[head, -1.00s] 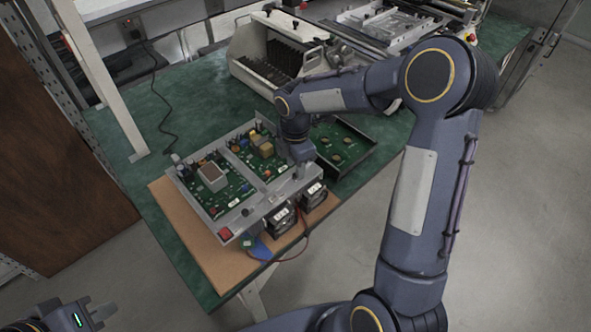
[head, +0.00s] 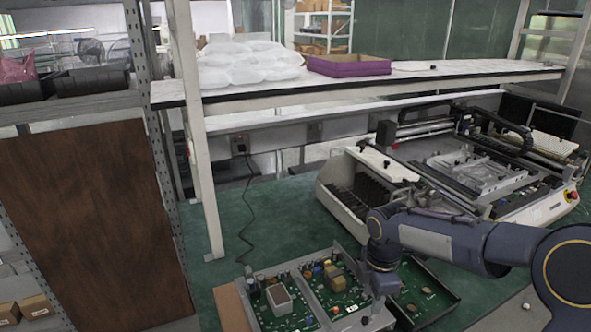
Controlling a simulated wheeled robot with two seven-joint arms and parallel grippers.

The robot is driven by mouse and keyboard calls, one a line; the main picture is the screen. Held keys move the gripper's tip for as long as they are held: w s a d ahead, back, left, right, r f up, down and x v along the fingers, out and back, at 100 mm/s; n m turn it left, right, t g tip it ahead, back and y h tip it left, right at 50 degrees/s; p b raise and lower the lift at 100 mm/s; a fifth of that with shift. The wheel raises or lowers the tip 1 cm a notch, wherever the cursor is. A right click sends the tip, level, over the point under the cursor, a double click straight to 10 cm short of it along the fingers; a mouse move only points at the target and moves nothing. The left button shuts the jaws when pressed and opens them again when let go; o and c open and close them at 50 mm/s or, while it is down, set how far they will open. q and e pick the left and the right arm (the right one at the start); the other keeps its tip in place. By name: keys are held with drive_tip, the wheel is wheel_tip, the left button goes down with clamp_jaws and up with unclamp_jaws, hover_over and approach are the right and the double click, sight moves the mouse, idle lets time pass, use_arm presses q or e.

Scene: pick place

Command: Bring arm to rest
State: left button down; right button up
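My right arm comes in from the right, and its gripper (head: 381,298) points down at the right side of a grey metal case (head: 305,266) holding green circuit boards (head: 338,292). The fingers are small and partly hidden, so I cannot tell whether they are open or shut, or whether they touch the case. The lower part of the case is cut off by the picture's bottom edge. My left gripper is not in view.
A dark tray (head: 449,291) lies right of the case on the green bench (head: 225,213). A large machine (head: 540,207) stands behind my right arm. A shelf above holds white bags (head: 248,62) and a purple box (head: 349,66). A brown panel (head: 90,225) stands at left.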

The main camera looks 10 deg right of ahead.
drive_tip(key=s+d+r+m+t+y, duration=0.1)
drive_tip(key=s+r+m, duration=0.3)
drive_tip(key=s+m, duration=0.15)
drive_tip(key=s+r+m+t+y, duration=0.1)
drive_tip(key=s+r+m, duration=0.25)
drive_tip(key=s, duration=0.35)
drive_tip(key=s+a+f+m+t+y, duration=0.1)
drive_tip(key=s+a+m+t, duration=0.1)
drive_tip(key=s+m, duration=0.8)
drive_tip(key=shift+s+a+f+m+t+y, duration=0.3)
drive_tip(key=shift+s+a+m+t, duration=0.1)
drive_tip(key=shift+s+t, duration=0.25)
drive_tip(key=shift+w, duration=0.1)
